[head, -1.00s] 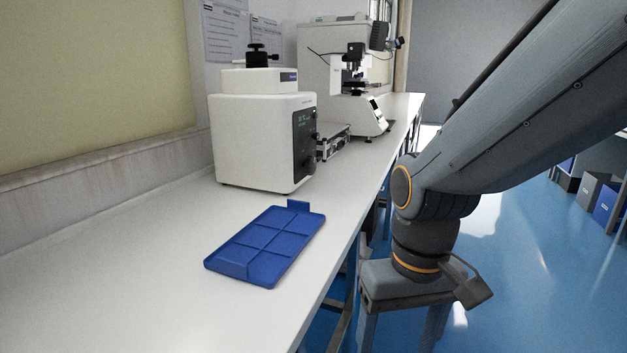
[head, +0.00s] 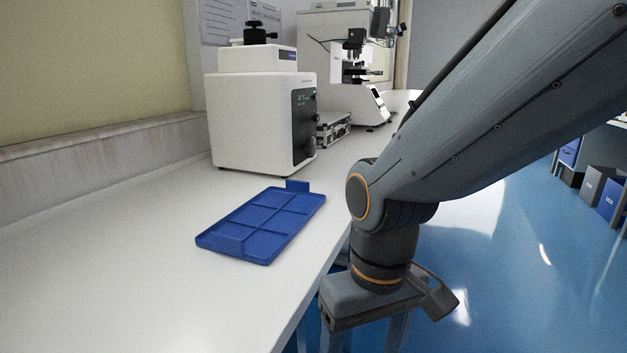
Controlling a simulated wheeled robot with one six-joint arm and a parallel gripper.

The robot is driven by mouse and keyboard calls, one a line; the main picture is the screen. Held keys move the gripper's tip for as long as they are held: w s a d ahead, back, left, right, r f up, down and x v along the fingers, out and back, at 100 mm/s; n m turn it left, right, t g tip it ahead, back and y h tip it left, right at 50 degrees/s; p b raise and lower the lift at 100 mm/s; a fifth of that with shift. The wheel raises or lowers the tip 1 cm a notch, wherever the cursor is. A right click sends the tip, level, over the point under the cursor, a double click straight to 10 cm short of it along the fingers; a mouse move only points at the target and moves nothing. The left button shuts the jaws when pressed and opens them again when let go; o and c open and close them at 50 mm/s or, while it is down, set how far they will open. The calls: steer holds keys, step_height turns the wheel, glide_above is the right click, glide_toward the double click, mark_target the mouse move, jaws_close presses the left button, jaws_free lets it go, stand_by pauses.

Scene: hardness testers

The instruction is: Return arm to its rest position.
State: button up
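My arm reaches in from the upper right of the head view and bends down at its wrist. My gripper (head: 362,338) hangs beside the front edge of the white bench (head: 110,285), over the blue floor. Its two fingers point down and stand apart, with nothing visible between them. The fingertips run to the bottom of the picture, so their ends are cut off. The blue compartment tray (head: 262,226) lies flat on the bench to the left of my gripper, apart from it. Its compartments look empty.
A white tester (head: 255,125) stands on the bench behind the tray. A second tester with a microscope (head: 352,75) is farther back, with a silver case (head: 333,130) between them. Open floor (head: 530,280) lies right of my gripper. Boxes (head: 598,187) stand at far right.

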steer(key=d+r+m+p, duration=0.4)
steer(key=d+r+p, duration=0.8)
steer(key=p, duration=0.9)
step_height(320, 180, up, 3)
steer(key=shift+s+d+r+h, duration=0.15)
steer(key=shift+s+d+h, duration=0.15)
steer(key=shift+s, duration=0.15)
steer(key=shift+c, duration=0.5)
